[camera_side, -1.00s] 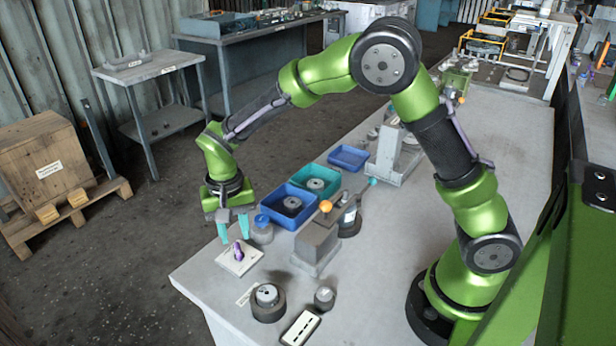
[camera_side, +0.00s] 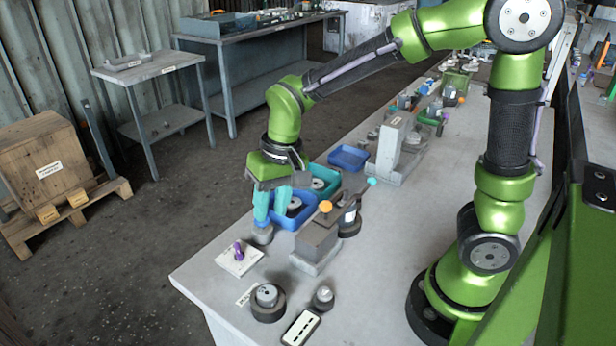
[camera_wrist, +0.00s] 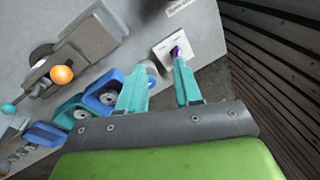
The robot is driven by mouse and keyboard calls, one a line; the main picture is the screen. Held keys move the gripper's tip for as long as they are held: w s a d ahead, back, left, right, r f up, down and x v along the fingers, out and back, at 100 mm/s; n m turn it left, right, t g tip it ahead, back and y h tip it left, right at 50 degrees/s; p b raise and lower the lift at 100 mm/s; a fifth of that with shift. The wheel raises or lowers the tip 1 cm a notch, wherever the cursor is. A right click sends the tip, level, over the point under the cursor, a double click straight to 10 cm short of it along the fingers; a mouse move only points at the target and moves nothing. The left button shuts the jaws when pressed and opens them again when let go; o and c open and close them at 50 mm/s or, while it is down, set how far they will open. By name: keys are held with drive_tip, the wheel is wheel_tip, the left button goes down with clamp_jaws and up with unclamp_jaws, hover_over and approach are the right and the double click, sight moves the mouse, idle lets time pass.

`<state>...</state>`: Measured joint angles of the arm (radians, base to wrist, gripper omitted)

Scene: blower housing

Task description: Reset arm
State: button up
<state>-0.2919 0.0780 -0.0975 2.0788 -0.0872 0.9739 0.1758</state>
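My green arm is raised over the far-left part of the workbench (camera_side: 400,250). My gripper (camera_side: 277,215), with two teal fingers, hangs above the blue tray (camera_side: 300,217) and a grey round part (camera_side: 262,236). In the wrist view my gripper (camera_wrist: 160,82) shows its fingers spread apart with nothing between them. A white plate (camera_side: 232,265) with a purple piece (camera_side: 238,252) standing on it lies near the bench's left corner, apart from the fingers. The finger tips partly cover the blue tray in the side view.
A grey press-like fixture (camera_side: 318,240) with an orange knob (camera_side: 325,206) stands right of the trays. A teal tray (camera_side: 330,178) and another blue tray (camera_side: 348,156) lie behind. Round parts (camera_side: 267,298) sit at the front.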

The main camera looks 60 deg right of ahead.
drive_tip(key=s+d+r+t, duration=0.5)
drive_tip(key=s+r, duration=0.4)
drive_tip(key=s, duration=0.2)
drive_tip(key=shift+d+r+t, duration=0.25)
drive_tip(key=shift+d+t, duration=0.15)
drive_tip(key=shift+d, duration=0.1)
